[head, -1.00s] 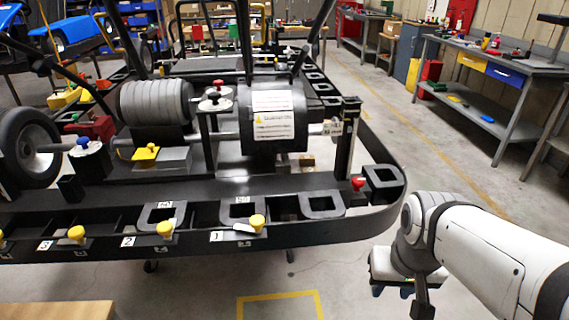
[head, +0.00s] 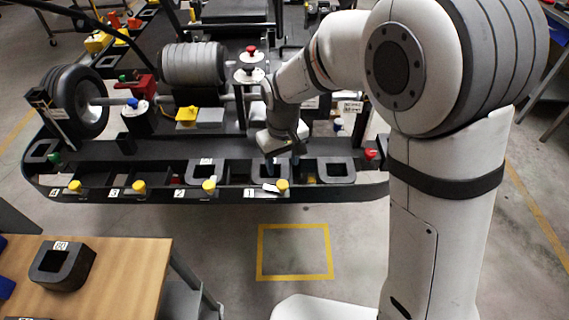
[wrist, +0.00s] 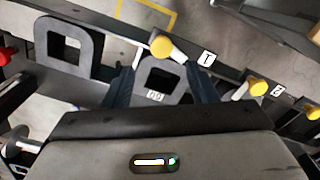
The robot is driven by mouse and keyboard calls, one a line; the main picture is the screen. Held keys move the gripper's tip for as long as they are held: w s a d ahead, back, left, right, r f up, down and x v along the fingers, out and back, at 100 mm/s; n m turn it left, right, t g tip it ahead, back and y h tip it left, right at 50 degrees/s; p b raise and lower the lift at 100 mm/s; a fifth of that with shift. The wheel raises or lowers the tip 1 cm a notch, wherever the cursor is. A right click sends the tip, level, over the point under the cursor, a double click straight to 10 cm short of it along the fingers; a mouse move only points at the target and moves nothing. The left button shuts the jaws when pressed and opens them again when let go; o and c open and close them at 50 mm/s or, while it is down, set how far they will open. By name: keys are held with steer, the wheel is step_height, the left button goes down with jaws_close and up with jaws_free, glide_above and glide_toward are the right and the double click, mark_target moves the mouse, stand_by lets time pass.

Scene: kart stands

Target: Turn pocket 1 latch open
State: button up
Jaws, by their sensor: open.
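The pocket 1 latch has a yellow knob (head: 282,185) with a short pale arm pointing left toward the label 1, on the front rail of the kart stand. In the wrist view the latch knob (wrist: 161,46) and its arm lie just beyond the dark block (wrist: 168,70) in pocket 1. My gripper (head: 282,163) is over pocket 1, pointing down, its jaws open. In the wrist view its fingers (wrist: 162,88) stand on either side of that block; I cannot tell whether they touch it. The block is partly hidden by my gripper.
Several yellow latches continue along the rail, including the pocket 2 latch (head: 209,186). Another dark block (head: 337,170) sits right of pocket 1. A wooden table (head: 125,275) with a loose block (head: 62,264) stands front left. The floor inside the yellow square (head: 294,252) is clear.

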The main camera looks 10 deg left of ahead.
mark_target(282, 183)
step_height(282, 183, down, 8)
steer(key=shift+a+r+p, duration=0.1)
steer(key=shift+p, duration=0.3)
steer(key=shift+c, duration=0.2)
